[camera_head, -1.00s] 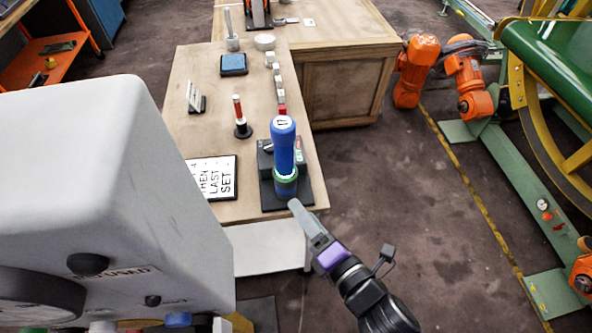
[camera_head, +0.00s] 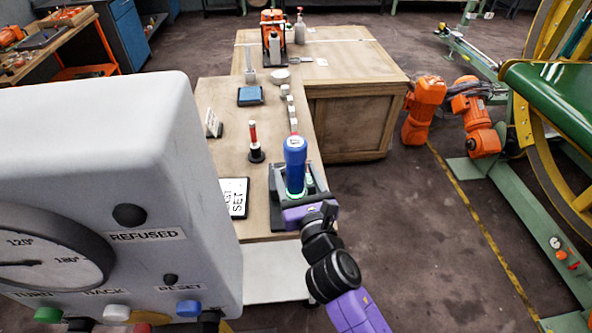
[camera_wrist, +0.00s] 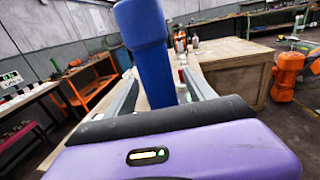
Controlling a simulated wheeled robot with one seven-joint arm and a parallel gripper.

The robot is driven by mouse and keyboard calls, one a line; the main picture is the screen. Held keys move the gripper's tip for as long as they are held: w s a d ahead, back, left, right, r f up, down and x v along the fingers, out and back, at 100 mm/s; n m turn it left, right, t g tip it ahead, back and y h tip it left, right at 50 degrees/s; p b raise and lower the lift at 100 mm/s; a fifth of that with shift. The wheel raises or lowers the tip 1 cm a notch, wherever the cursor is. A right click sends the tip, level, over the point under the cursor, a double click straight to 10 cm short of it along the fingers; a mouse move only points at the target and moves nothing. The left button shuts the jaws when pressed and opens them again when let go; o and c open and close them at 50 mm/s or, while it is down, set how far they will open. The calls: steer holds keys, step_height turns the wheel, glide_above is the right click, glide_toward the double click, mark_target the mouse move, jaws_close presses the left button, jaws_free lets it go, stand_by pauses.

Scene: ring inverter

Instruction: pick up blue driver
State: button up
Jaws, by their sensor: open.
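The blue driver (camera_head: 295,162) stands upright near the front right corner of the wooden table, on a dark base plate (camera_head: 279,200). It also shows large in the wrist view (camera_wrist: 149,55). My gripper (camera_head: 304,178) is at the driver, its purple body in front of it. In the wrist view my gripper (camera_wrist: 158,92) is open, with one finger on each side of the driver's lower part. I cannot tell whether either finger touches it. The driver's lower end is hidden behind my gripper.
A grey machine box (camera_head: 110,190) with a dial and buttons fills the left front. On the table (camera_head: 220,150) are a red-and-white pin on a black base (camera_head: 255,145), a sign (camera_head: 233,197), a blue pad (camera_head: 250,96) and several small blocks.

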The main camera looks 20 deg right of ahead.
steer(key=w, duration=0.3)
steer(key=shift+w+d+r, duration=0.1)
steer(key=shift+w+d, duration=0.05)
steer(key=shift+d, duration=0.05)
jaws_close()
steer(key=shift+r, duration=0.2)
